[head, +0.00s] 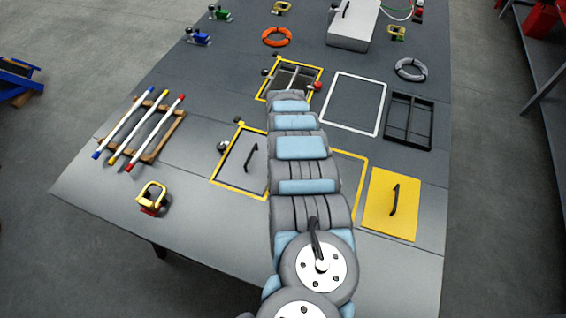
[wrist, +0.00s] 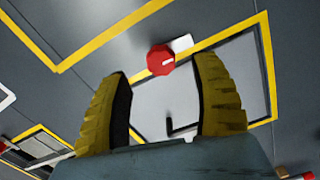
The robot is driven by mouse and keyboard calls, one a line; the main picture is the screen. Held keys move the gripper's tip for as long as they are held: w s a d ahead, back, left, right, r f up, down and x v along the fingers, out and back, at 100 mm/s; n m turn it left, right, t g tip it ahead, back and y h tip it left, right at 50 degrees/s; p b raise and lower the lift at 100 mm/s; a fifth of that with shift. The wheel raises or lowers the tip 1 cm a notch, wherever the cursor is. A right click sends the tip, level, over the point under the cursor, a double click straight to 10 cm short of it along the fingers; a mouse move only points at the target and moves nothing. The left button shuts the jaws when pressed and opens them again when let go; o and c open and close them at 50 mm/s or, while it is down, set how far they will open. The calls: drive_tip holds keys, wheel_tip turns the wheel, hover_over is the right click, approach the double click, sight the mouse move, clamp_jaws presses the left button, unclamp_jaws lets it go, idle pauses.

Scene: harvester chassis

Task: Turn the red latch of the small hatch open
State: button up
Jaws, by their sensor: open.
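The small hatch is a grey panel (head: 238,172) with a yellow border and a black handle, left of my arm in the head view. In the wrist view its panel (wrist: 235,75) lies beyond my fingers, with its handle low between them. The red latch (wrist: 161,60) is an octagonal knob at the hatch's border, beside a pale plate. My arm hides this latch in the head view. My gripper (wrist: 163,78) is open and empty, its yellow fingers spread either side of the latch's line of sight. They appear apart from it. My arm hides the gripper in the head view.
A yellow-framed compartment (head: 262,96) with a red knob (head: 318,86) lies farther back. A rack of rods (head: 150,154) stands left. A yellow panel with a handle (head: 380,212) and a black tray (head: 408,145) are right. A white-outlined area (head: 352,104) is clear.

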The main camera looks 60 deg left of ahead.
wheel_tip(320, 180, up, 8)
drive_tip(key=shift+f, duration=0.25)
